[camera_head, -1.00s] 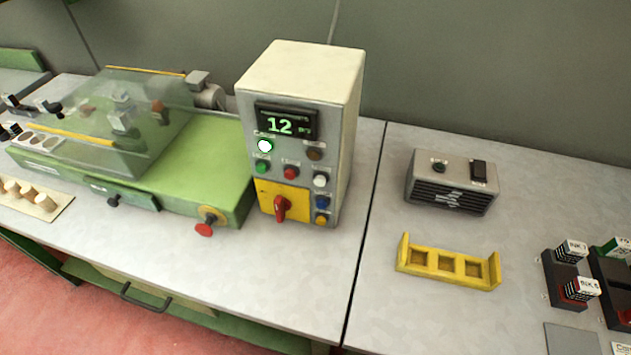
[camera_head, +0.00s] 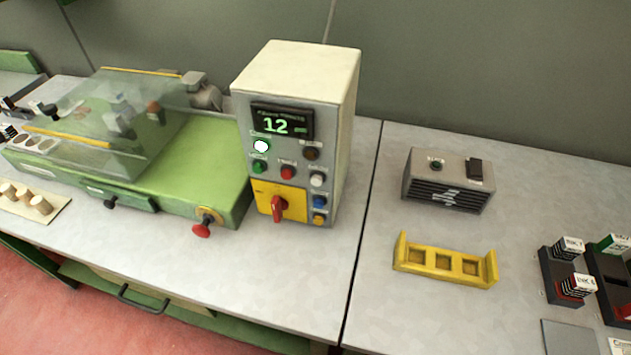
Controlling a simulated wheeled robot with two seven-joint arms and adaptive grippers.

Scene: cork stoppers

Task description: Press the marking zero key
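The control box (camera_head: 345,110) stands upright on the bench, cream on top with a grey front. Its dark display (camera_head: 282,121) reads 12 in green. Below it are a lit white-green lamp (camera_head: 261,146), a dark button (camera_head: 311,153), a green button (camera_head: 258,166), a red button (camera_head: 288,172), a white button (camera_head: 317,180), a blue button (camera_head: 319,202) and a yellow button (camera_head: 319,219). A red rotary switch (camera_head: 278,208) sits on a yellow plate. The button labels are too small to read, so I cannot tell which key is the marking zero one. Neither gripper shows.
A green machine (camera_head: 190,165) with a clear cover stands left of the box; corks (camera_head: 40,205) lie in front. To the right are a grey vented box (camera_head: 448,181), a yellow tray (camera_head: 401,249) and dark ink stamp holders (camera_head: 557,275). The bench before the control box is clear.

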